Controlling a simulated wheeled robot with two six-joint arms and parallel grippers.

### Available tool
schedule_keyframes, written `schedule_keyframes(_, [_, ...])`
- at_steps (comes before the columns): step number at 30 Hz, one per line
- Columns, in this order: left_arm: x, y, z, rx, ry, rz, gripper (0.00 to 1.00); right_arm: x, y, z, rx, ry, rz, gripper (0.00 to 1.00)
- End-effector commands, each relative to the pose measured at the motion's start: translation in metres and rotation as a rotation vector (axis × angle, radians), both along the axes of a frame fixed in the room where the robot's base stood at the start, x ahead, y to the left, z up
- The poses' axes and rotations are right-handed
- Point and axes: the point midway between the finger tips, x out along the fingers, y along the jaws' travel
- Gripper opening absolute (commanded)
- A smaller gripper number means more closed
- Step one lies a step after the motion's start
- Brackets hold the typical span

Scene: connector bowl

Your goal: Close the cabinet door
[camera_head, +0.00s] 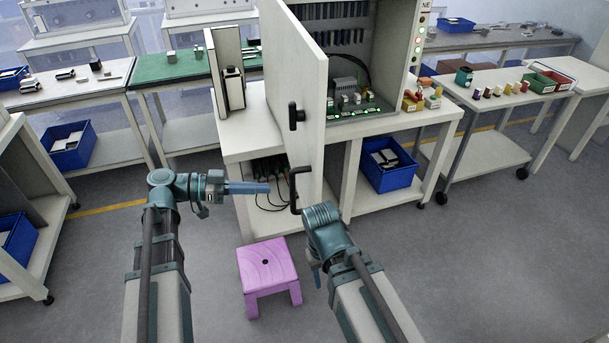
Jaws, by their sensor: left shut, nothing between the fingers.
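The white cabinet door (292,75) stands open, swung out toward me, so the inside of the cabinet (350,55) shows to its right. The door has a black latch (296,116) at mid height and a black bar handle (296,190) near its lower end. My left gripper (262,188) is shut and empty, pointing right. In the picture its tips lie just left of the door's lower part and the handle; I cannot tell how far apart in depth. My right arm's wrist (322,222) is below the handle, and its fingers are mostly hidden.
The cabinet stands on a white workbench (247,132) with a blue bin (388,165) on its lower shelf. A pink stool (266,262) stands on the floor between my arms. A wheeled table (490,105) with small parts is at the right. The floor at right is clear.

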Motion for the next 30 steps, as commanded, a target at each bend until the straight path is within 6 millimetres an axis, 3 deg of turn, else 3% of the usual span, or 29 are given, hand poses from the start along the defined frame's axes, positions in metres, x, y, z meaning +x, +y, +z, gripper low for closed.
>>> schedule_keyframes(3, [0.010,0.025,0.024,-0.088,-0.136,0.030,0.00,0.000,0.000,0.000,0.000,0.000,0.000,0.50])
schedule_keyframes(6, [0.012,0.034,0.034,-0.123,-0.197,0.042,0.00,0.000,0.000,0.000,0.000,0.000,0.000,0.50])
schedule_keyframes(13, [0.012,0.032,0.037,-0.132,-0.216,0.044,0.00,0.000,0.000,0.000,0.000,0.000,0.000,0.50])
schedule_keyframes(17, [0.015,0.017,0.037,-0.132,-0.215,0.042,0.00,0.000,0.000,0.000,0.000,0.000,0.000,0.50])
schedule_keyframes(30, [0.032,-0.068,0.037,-0.131,-0.212,0.040,0.00,0.000,0.000,0.000,0.000,0.000,0.000,0.50])
